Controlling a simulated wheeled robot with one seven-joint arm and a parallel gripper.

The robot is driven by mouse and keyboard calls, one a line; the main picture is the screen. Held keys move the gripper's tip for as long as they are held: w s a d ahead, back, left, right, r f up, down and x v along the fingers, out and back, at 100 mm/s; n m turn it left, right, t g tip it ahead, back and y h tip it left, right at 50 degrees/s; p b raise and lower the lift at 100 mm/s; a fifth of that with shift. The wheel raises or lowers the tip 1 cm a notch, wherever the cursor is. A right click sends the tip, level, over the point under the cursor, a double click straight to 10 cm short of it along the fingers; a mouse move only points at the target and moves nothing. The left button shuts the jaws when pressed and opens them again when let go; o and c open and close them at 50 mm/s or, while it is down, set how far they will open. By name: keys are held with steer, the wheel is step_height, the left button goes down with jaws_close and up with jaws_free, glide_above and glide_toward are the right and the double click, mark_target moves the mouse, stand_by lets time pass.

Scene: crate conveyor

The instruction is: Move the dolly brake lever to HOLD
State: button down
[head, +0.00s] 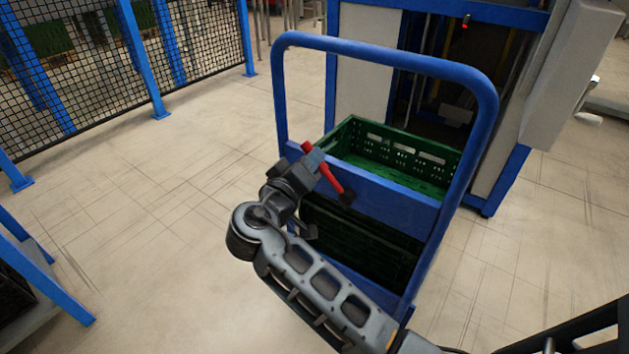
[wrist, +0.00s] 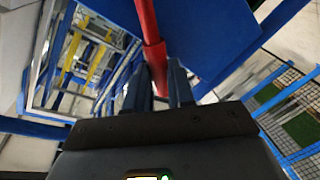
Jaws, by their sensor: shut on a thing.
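The dolly (head: 385,60) is a blue tube-framed cart carrying green crates. Its brake lever (head: 332,180) is a red bar on the near side, slanting from upper left to lower right, with a black piece at its lower end. My gripper (head: 314,160) is shut on the lever near its upper left end. In the wrist view the red lever (wrist: 147,20) runs down between the two fingers of my gripper (wrist: 160,85). No HOLD marking can be read in either view, and the gripper hides part of the lever.
An open green crate (head: 350,130) sits on the dolly, with a darker crate (head: 360,240) below. A blue-framed machine (head: 362,70) stands behind. A mesh fence (head: 205,45) is at the upper left. The floor left of the dolly is clear.

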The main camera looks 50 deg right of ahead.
steer(key=s+m+b, duration=0.1)
steer(key=b, duration=0.1)
steer(key=s+r+m+b, duration=0.1)
steer(key=s+m+b, duration=0.1)
steer(key=s+r+m+h+b, duration=0.1)
steer(key=m+b, duration=0.1)
steer(key=shift+s+t, duration=0.25)
steer(key=shift+t, duration=0.05)
steer(key=s+m+b, duration=0.2)
steer(key=b, duration=0.1)
steer(key=s+r+m+h+b, duration=0.1)
steer(key=s+m+b, duration=0.1)
steer(key=b, duration=0.2)
steer(key=shift+d+m, duration=0.2)
steer(key=shift+m, duration=0.1)
steer(key=c, duration=1.2)
jaws_free()
steer(key=shift+r, duration=0.1)
steer(key=shift+c, duration=0.2)
steer(key=shift+a, duration=0.15)
